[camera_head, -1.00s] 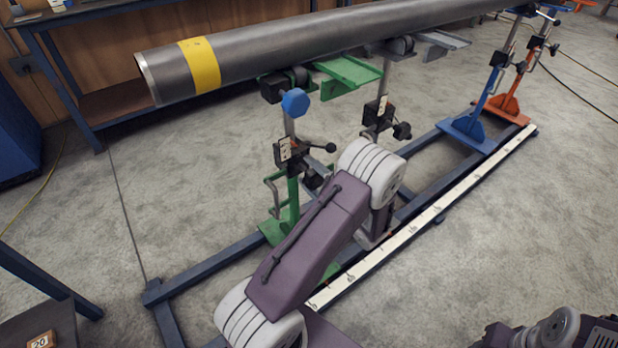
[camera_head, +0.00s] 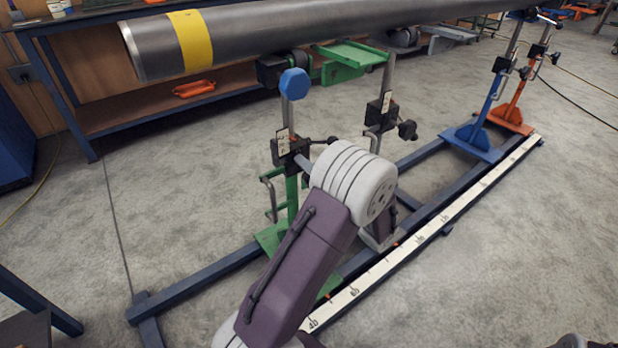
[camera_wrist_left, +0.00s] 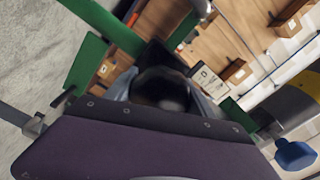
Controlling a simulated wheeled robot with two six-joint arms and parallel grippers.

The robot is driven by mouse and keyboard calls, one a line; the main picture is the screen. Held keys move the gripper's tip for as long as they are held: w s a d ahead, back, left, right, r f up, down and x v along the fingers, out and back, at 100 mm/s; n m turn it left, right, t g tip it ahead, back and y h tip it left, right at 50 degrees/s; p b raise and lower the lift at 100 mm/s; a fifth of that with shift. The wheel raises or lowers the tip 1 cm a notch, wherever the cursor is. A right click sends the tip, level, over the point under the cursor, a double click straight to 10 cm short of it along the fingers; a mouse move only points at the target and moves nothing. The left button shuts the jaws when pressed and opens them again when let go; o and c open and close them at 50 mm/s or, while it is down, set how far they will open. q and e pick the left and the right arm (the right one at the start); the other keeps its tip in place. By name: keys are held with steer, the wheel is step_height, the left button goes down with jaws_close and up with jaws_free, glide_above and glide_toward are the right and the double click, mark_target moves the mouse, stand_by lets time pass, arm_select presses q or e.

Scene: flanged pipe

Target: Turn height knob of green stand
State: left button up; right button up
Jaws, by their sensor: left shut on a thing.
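The green stand (camera_head: 291,198) stands on a dark blue rail under a grey pipe (camera_head: 300,32) with a yellow band. Its black clamp block (camera_head: 290,147) carries a small scale plate and a ball-ended lever. A blue faceted knob (camera_head: 294,83) is higher up, by the roller head. My left gripper (camera_head: 303,163) is at the right side of the clamp block, mostly hidden behind my wrist. In the left wrist view it is shut on a dark round knob (camera_wrist_left: 165,88), the height knob. My right gripper is out of view.
Blue (camera_head: 480,130) and orange (camera_head: 512,105) stands are farther along the rail. A white ruler (camera_head: 440,222) runs along the front rail. A workbench (camera_head: 85,125) is behind; open floor lies left.

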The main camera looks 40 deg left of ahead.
arm_select(q)
steer(key=shift+f+n, duration=0.1)
steer(key=shift+n, duration=0.2)
steer(key=o, duration=1.4)
steer(key=shift+c, duration=0.2)
steer(key=p+v, duration=0.3)
steer(key=v, duration=0.6)
